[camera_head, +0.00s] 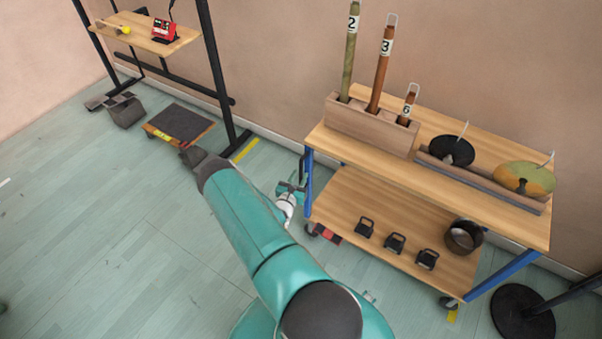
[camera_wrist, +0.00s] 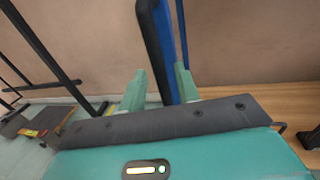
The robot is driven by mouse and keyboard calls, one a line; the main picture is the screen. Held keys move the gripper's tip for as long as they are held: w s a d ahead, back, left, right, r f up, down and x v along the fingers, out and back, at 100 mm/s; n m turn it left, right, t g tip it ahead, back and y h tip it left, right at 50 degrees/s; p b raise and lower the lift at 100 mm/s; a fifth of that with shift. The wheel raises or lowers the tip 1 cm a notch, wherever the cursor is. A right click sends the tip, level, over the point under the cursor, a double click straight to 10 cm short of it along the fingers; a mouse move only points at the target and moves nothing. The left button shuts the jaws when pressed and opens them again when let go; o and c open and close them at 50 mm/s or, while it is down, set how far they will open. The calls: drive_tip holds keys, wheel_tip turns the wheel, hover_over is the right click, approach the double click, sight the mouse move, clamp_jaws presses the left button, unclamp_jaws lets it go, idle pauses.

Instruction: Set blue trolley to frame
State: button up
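The blue trolley (camera_head: 309,185) stands at the right against the wall, with blue legs, a wooden top and a lower shelf. The black frame (camera_head: 216,70) stands at the left, apart from the trolley. My gripper (camera_head: 291,187) is low at the trolley's left end, by its near-left leg and black handle. In the wrist view, the black and blue upright bar (camera_wrist: 160,50) runs between the two green fingers of my gripper (camera_wrist: 160,92). The fingers look open, with a gap showing on the left side of the bar. Contact on the right side is unclear.
A yellow floor strip (camera_head: 246,149) lies between frame and trolley. Left floor is clear.

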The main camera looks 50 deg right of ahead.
drive_tip(key=shift+x, duration=1.25)
clamp_jaws()
drive_tip(key=shift+w+a, duration=0.1)
drive_tip(key=shift+w, duration=0.05)
